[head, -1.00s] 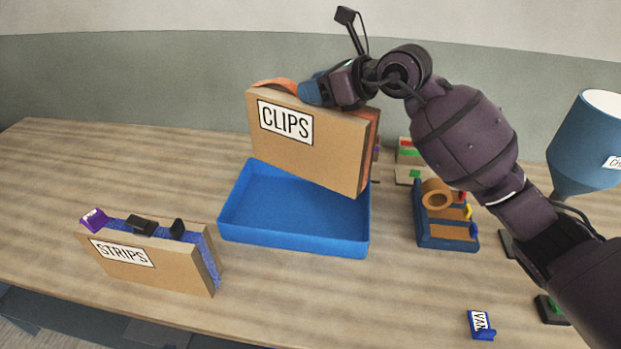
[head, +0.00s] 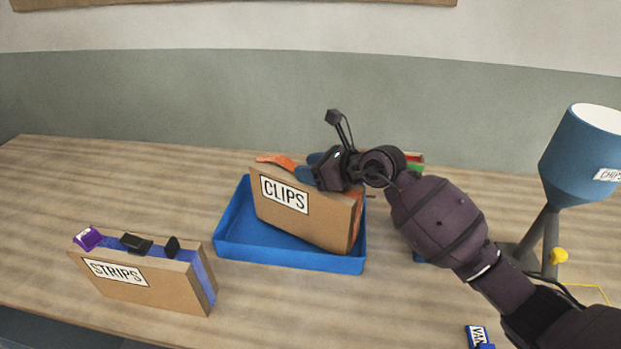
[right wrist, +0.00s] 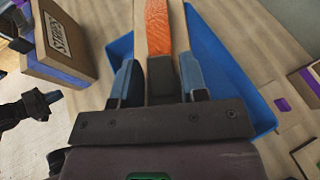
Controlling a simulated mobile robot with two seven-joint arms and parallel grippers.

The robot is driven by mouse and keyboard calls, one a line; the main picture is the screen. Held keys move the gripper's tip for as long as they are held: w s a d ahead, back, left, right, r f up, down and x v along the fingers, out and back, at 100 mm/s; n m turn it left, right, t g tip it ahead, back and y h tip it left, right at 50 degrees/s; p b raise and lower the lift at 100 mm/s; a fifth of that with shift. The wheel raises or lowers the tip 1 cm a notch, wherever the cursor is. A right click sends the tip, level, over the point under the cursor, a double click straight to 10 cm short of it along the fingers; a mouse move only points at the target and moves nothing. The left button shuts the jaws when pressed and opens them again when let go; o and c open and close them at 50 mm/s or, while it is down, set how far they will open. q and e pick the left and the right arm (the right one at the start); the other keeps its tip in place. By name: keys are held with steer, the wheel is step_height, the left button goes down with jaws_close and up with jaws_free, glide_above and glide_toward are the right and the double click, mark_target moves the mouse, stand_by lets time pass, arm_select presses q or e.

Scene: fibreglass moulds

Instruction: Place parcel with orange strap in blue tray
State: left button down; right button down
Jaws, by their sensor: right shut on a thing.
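The parcel with the orange strap (head: 302,211) is a cardboard box labelled CLIPS. It stands on edge, tilted with its right end lower, within the blue tray (head: 290,258). I cannot tell whether its lower edge touches the tray floor. My right gripper (head: 314,172) is shut on the top of the parcel, at the strap. In the right wrist view the orange strap (right wrist: 160,35) runs between the two blue fingers (right wrist: 160,82), and the blue tray (right wrist: 225,70) shows around the parcel.
A blue funnel (head: 580,155) on a stand is at the right. A small blue VAN block (head: 478,337) lies at the front right. The table's back left is clear.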

mark_target(358, 196)
step_height(358, 196, down, 3)
steer(key=shift+r, duration=0.1)
stand_by(0.3)
steer(key=c, duration=0.6)
jaws_free()
steer(key=shift+f, duration=0.2)
steer(key=shift+c, duration=0.2)
steer(key=shift+r, duration=0.25)
steer(key=v, duration=1)
steer(key=shift+s+d+b, duration=0.2)
steer(key=shift+d+b, duration=0.1)
steer(key=shift+d, duration=0.05)
steer(key=shift+s+d+r, duration=0.3)
steer(key=shift+s+d, duration=0.05)
steer(key=shift+d, duration=0.05)
